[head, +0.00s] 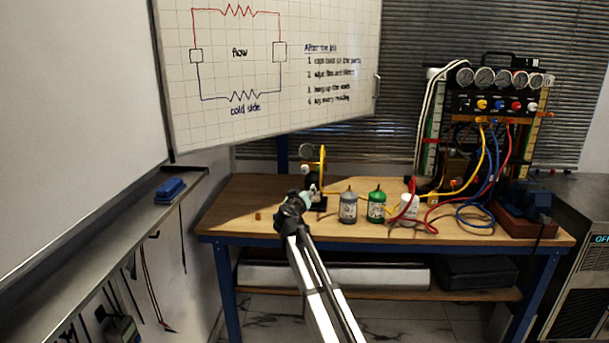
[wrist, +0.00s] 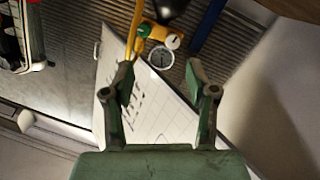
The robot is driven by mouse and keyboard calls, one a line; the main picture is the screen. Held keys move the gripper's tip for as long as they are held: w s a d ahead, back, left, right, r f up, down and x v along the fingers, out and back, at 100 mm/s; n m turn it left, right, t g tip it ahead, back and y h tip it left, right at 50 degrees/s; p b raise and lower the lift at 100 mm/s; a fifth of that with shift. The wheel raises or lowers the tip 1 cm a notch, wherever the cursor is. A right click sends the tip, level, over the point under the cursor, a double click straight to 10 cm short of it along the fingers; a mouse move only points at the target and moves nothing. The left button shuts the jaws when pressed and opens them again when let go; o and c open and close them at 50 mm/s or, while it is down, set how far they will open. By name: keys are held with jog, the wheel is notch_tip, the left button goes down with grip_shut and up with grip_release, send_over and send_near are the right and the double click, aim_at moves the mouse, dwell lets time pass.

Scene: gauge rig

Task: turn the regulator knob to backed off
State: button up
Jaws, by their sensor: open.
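The regulator stands on the left part of the bench in the head view, with a round gauge (head: 306,151) and a yellow hose (head: 322,160). My arm partly covers its lower part. In the wrist view its yellow body (wrist: 156,32) carries two gauges, the larger one (wrist: 161,58) with a pale dial. A dark rounded part (wrist: 170,8), which looks like the regulator knob, is cut off by the top edge. My gripper (wrist: 160,80) is open, its green fingers apart with nothing between them. The regulator lies beyond the fingertips. The knob's setting cannot be read.
A grey bottle (head: 348,207), a green bottle (head: 376,205) and a white container (head: 409,208) stand right of my gripper on the bench (head: 290,233). A manifold rack (head: 497,103) with coloured hoses stands farther right. A whiteboard (head: 340,90) hangs behind.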

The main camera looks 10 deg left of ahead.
jog(key=w+a+y, duration=0.1)
jog(key=p, duration=0.4)
send_near(305, 169)
jog(key=shift+t+y, duration=0.3)
jog(key=shift+t, duration=0.1)
jog(key=w, duration=1)
jog(key=shift+w+a+f, duration=0.1)
jog(key=shift+w+f, duration=0.05)
jog(key=shift+f, duration=0.2)
grip_shut()
